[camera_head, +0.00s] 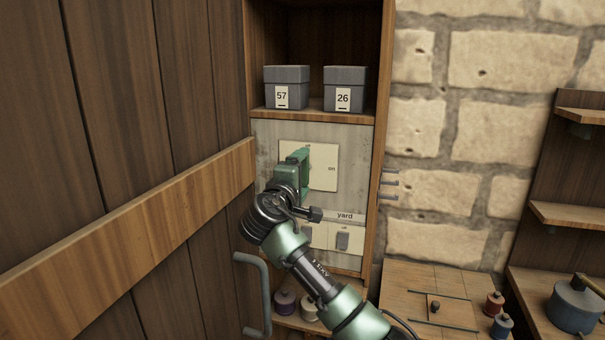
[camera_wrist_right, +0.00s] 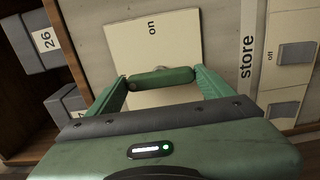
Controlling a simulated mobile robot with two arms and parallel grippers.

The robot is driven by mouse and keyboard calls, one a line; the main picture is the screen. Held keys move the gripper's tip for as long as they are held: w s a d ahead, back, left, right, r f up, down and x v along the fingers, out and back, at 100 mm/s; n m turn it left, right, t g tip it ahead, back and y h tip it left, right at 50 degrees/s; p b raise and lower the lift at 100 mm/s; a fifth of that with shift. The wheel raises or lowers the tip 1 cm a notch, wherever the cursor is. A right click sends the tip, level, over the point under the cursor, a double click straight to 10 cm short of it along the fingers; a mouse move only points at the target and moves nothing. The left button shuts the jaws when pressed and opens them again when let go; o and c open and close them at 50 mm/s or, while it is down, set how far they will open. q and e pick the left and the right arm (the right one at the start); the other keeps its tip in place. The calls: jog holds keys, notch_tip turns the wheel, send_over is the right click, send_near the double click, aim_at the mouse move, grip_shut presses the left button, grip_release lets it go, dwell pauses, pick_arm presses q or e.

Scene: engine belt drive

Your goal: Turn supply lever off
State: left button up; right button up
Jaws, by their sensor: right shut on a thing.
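My right gripper (camera_head: 300,160) is at the left part of this plate. In the right wrist view, a green bar-like lever handle (camera_wrist_right: 160,78) lies crosswise between my two fingertips, which are shut on it. The plate (camera_wrist_right: 150,40) shows behind it with "on" sideways. My left gripper is not in view.
Below the plate are small grey switches (camera_head: 342,241) under a "yard" label. Grey boxes marked 57 (camera_head: 286,88) and 26 (camera_head: 344,90) stand on the shelf above. A brown wooden door (camera_head: 120,120) stands close on the left, and a stone wall (camera_head: 450,130) is to the right.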

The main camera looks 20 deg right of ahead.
jog(key=shift+f, duration=0.1)
jog(key=o, duration=1.3)
jog(key=shift+a, duration=0.1)
jog(key=b+v, duration=0.4)
jog(key=v, duration=0.3)
jog(key=shift+s+a, duration=0.25)
jog(key=shift+s, duration=0.1)
